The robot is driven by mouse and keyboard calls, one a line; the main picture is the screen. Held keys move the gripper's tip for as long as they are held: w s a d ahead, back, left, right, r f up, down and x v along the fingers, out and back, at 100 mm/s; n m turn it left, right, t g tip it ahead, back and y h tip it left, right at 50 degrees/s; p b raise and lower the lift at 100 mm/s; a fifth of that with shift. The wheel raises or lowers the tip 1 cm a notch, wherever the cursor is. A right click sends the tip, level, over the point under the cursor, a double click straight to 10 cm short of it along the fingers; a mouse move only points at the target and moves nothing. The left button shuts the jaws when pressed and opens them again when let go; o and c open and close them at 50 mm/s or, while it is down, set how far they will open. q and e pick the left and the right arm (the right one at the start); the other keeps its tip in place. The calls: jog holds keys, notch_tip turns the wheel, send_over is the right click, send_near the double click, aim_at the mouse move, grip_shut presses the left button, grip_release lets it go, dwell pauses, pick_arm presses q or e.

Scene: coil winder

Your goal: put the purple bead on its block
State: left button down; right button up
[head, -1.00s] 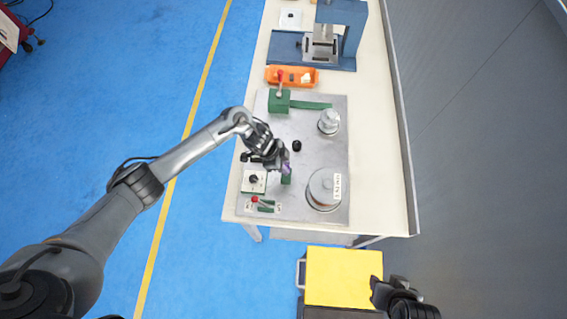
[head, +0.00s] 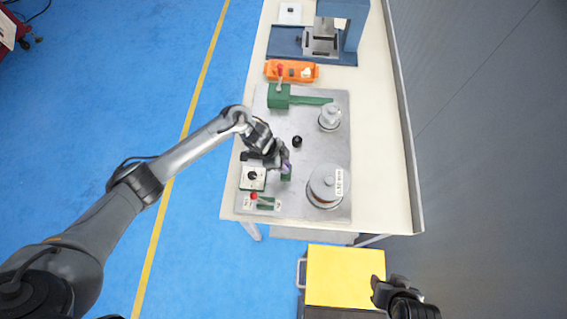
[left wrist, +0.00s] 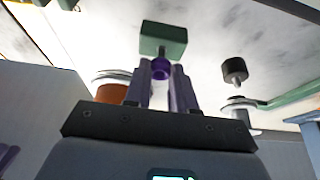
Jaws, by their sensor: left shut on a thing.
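The purple bead (left wrist: 160,68) is held between the fingertips of my left gripper (left wrist: 162,74), which is shut on it. A small green block (left wrist: 163,38) is right by the bead in the left wrist view. In the head view the purple bead (head: 287,166) shows at the fingertips of my left gripper (head: 286,163), right by the green block (head: 286,177). I cannot tell whether bead and block touch. My right gripper (head: 382,290) is at the lower right, away from the table; its jaws are unclear.
A large reel (head: 325,187) stands right of the block on the grey plate (head: 310,145). A small black knob (head: 297,141) and a smaller spool (head: 330,117) are behind. A white dial box (head: 253,179) and a red-knobbed switch (head: 262,201) are left. An orange tray (head: 291,71) lies beyond.

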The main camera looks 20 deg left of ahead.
pick_arm(q)
jog(key=shift+f+b, duration=0.35)
jog(key=shift+f, duration=0.2)
jog(key=shift+f+b, duration=0.35)
jog(key=shift+f, duration=0.25)
jog(key=c, duration=0.8)
grip_release()
jog(key=shift+c, duration=0.2)
jog(key=shift+r, duration=0.15)
jog(key=p+v, duration=0.1)
jog(key=v, duration=0.9)
jog(key=shift+a+r+p, duration=0.2)
jog(key=shift+r+p, duration=0.05)
jog(key=shift+p, duration=0.1)
jog(key=shift+s+d, duration=0.1)
